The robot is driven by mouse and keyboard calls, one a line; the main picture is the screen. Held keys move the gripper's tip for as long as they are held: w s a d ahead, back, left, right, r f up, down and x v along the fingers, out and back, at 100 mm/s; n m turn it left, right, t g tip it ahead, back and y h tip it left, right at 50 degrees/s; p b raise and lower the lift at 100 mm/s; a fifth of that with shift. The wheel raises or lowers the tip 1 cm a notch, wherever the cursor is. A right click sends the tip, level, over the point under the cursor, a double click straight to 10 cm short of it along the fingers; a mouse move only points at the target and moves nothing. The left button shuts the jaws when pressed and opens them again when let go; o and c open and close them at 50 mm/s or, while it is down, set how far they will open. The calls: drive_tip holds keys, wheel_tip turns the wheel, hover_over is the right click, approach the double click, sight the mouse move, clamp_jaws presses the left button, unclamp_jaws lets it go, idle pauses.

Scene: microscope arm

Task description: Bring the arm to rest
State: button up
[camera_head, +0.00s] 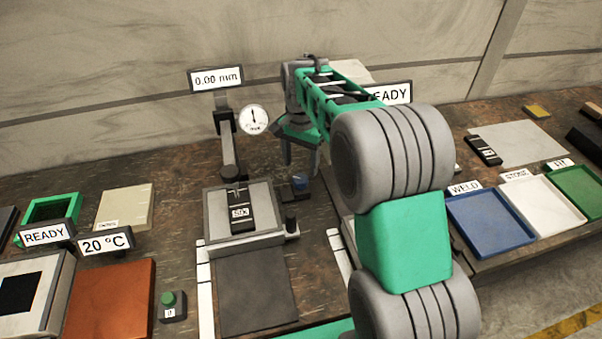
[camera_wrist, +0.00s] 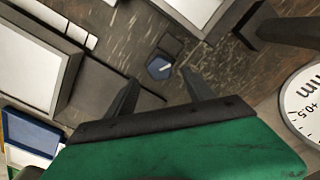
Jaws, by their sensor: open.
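My gripper (camera_head: 299,165) hangs at the end of my green and grey arm, over the middle of the bench, just right of the dial gauge (camera_head: 253,120). In the wrist view its two dark fingers (camera_wrist: 162,95) stand apart with nothing between them. A small dark block with a blue button (camera_head: 299,182) is below the fingers. That button (camera_wrist: 159,67) shows beyond the fingertips in the wrist view, apart from them. My arm hides part of the bench behind and to the right of it.
A gauge stand with a "0.00 mm" sign (camera_head: 216,79) rises left of my gripper. A dark labelled block (camera_head: 241,213) lies on the grey plate below it. Blue (camera_head: 492,243), white and green trays stand at the right. A copper plate (camera_head: 110,300) lies at the front left.

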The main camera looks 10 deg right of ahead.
drive_tip(key=shift+r, duration=1.35)
drive_tip(key=s+n+t, duration=0.3)
drive_tip(key=s+n, duration=0.5)
drive_tip(key=s, duration=1.3)
drive_tip(key=shift+s+a+n, duration=0.2)
drive_tip(key=shift+a+n, duration=0.05)
drive_tip(key=shift+n, duration=0.15)
